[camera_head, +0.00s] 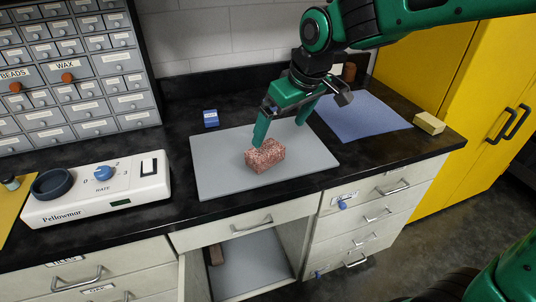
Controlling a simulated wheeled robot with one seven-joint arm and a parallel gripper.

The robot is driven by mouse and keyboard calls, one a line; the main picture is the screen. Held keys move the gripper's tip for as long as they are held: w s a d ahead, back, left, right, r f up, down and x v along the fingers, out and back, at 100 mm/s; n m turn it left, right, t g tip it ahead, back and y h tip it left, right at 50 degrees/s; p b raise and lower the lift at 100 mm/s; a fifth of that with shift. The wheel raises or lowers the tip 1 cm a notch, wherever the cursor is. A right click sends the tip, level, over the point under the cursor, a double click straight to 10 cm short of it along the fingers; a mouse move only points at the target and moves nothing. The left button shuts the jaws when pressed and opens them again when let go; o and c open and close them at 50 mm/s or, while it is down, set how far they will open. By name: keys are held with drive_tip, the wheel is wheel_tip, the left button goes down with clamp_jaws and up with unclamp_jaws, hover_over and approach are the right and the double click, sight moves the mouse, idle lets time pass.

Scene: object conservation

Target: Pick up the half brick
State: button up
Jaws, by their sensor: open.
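The half brick (265,156) is reddish and speckled and lies on a grey board (219,171) on the black worktop. My gripper (283,126) is open and points down just above and behind the half brick. One green finger is over the brick's upper left side, and the other is up and to the right of it. The near finger's tip overlaps the brick's top edge in this view, and I cannot tell whether it touches. Nothing is between the fingers.
A white Pellowmar device (97,188) stands left of the board, before a grey drawer cabinet (75,75). A small blue box (210,118) is behind the board. A blue mat (365,115) and a yellowish block (429,123) lie to the right. A yellow cupboard (480,80) stands beyond.

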sight(265, 148)
drive_tip(key=a+f, duration=0.1)
drive_tip(key=f, duration=0.1)
drive_tip(key=w+a+f, duration=0.1)
drive_tip(key=shift+w+a+f, duration=0.1)
drive_tip(key=shift+a+f, duration=0.05)
drive_tip(key=shift+f, duration=0.25)
drive_tip(key=shift+x, duration=3.3)
drive_tip(key=shift+r, duration=0.1)
drive_tip(key=c, duration=1.7)
